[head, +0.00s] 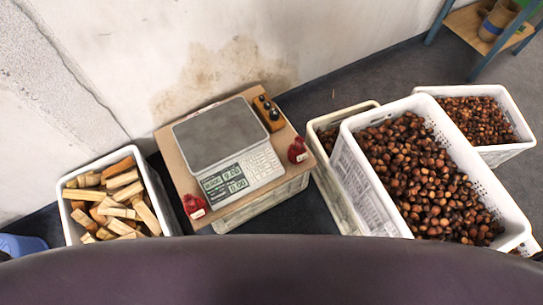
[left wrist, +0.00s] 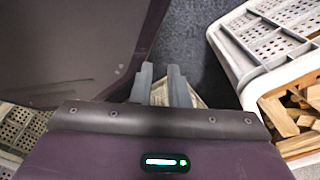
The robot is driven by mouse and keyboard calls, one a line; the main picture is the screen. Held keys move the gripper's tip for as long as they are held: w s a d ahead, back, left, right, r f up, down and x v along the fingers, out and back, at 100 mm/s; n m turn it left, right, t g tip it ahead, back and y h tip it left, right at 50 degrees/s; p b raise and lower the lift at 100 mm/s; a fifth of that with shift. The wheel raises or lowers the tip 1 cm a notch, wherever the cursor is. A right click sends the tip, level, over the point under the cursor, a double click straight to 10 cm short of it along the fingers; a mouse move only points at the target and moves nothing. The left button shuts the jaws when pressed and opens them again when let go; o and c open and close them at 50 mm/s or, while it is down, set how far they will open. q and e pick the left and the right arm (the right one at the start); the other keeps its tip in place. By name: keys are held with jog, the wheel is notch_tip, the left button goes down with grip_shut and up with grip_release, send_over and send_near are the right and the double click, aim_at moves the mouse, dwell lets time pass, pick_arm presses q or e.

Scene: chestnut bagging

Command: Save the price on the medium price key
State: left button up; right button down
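The scale (head: 218,135) stands on a wooden board on top of a crate, its grey pan empty. Its keypad (head: 263,167) is at the front right, facing me; single key labels are too small to read, so I cannot tell which is the medium price key. The lit display (head: 224,181) left of the keys shows two lines of digits; the lower one looks like 0.00. My left gripper (left wrist: 160,68) shows only in the left wrist view, its two grey fingers apart with nothing between them, over the dark floor and away from the scale. My right gripper is out of view.
Red net bags lie on the board (head: 181,175) at left (head: 194,205) and right (head: 297,150). A wooden block with dark knobs (head: 268,112) stands behind the right side. A firewood crate (head: 69,222) is left; chestnut crates (head: 357,165) (head: 526,135) are right. A wall stands behind.

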pick_arm(q)
jog(key=shift+s, duration=0.35)
jog(key=shift+c, duration=1.1)
jog(key=shift+s, duration=0.65)
grip_shut()
jog(key=shift+w, duration=0.3)
